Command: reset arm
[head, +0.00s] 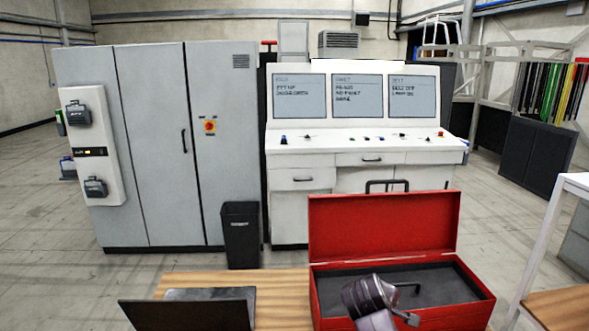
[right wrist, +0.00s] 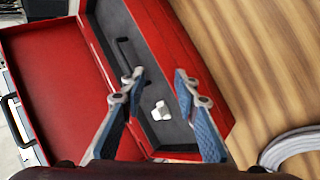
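My right arm reaches over the open red toolbox (head: 408,222) in the head view; its gripper is mostly hidden there behind my wrist. In the right wrist view my right gripper (right wrist: 160,82) is open, its two fingers apart with nothing between the tips. The red toolbox (right wrist: 165,45) lies beneath it. A small white piece (right wrist: 161,111) and a dark bent bar (right wrist: 122,52) lie on its grey floor. The dark bar also shows in the head view (head: 408,286). My left gripper is not in view.
The toolbox stands on a wooden table (head: 280,290), with a dark laptop-like object (head: 187,313) to its left. A black bin (head: 240,235), grey cabinet (head: 160,150) and white control console (head: 360,143) stand behind. A cable coil (right wrist: 295,145) lies beside the toolbox.

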